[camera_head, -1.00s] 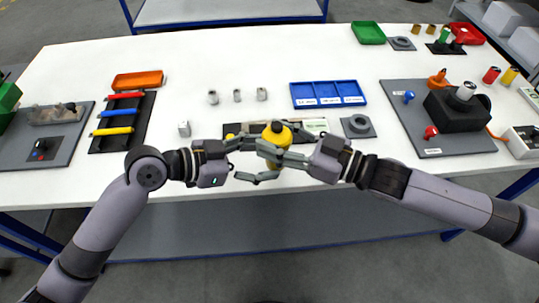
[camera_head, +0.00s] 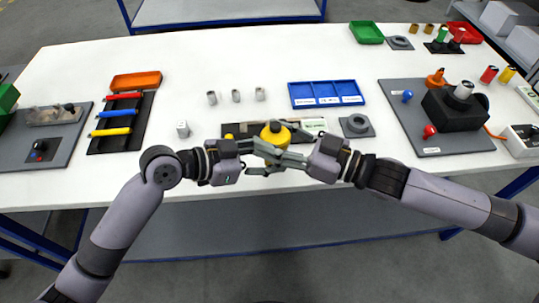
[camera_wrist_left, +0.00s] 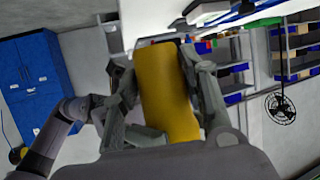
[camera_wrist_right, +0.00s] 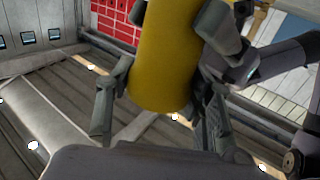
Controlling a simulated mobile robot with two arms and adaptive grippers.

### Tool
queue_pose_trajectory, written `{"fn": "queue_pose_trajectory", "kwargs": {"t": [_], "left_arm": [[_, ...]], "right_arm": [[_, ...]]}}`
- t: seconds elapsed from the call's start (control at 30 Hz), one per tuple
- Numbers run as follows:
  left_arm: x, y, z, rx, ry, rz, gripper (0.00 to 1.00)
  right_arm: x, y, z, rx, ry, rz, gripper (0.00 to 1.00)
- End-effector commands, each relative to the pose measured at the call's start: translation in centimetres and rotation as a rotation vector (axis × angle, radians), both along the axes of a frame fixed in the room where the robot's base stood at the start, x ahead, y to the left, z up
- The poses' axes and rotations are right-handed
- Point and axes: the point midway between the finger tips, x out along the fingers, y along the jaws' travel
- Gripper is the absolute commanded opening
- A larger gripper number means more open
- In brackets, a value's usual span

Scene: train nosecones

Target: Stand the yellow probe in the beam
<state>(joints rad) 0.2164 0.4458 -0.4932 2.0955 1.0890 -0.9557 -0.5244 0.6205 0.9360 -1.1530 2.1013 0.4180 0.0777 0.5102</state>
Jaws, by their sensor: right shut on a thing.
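The yellow probe (camera_head: 275,133), a thick rounded cylinder, is held upright between my two grippers above the table's front edge. My right gripper (camera_head: 285,155) is shut on it. It fills the middle of the right wrist view (camera_wrist_right: 165,55). My left gripper (camera_head: 268,158) has its fingers on either side of the probe. In the left wrist view the probe (camera_wrist_left: 168,95) stands between these fingers; whether they press on it I cannot tell. I cannot make out which fixture is the beam. A dark strip with a pale labelled plate (camera_head: 314,125) lies behind the grippers, partly hidden by them.
A blue compartment tray (camera_head: 327,104) and a grey ring block (camera_head: 355,126) lie behind the grippers. A grey board (camera_head: 455,146) with a black fixture is at right. A dark rack (camera_head: 103,142) with coloured bars is at left. Several small metal cylinders (camera_head: 236,95) stand mid-table.

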Motion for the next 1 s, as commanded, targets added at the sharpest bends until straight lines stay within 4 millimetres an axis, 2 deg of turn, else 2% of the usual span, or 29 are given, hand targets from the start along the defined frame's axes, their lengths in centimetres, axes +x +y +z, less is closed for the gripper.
{"fn": "queue_pose_trajectory", "kwargs": {"t": [0.07,0.4,0.43,0.77,1.0], "left_arm": [[-0.08,-0.05,-0.01,0.000,0.001,-0.002,0.31],[-0.13,-0.10,-0.01,-0.001,0.001,-0.004,0.09],[-0.14,-0.11,0.03,-0.002,0.001,-0.004,0.08],[-0.08,-0.06,0.04,-0.001,0.000,-0.002,0.08],[-0.05,-0.05,0.04,-0.001,0.000,-0.002,0.08]], "right_arm": [[0.02,0.00,0.05,0.000,-0.001,0.000,0.17],[0.05,-0.01,0.06,0.000,-0.001,-0.001,0.17],[0.05,-0.01,0.07,0.000,-0.001,-0.001,0.49],[0.03,0.00,0.03,0.000,-0.001,-0.001,0.71],[0.02,-0.01,0.01,0.000,0.000,0.000,0.71]]}}
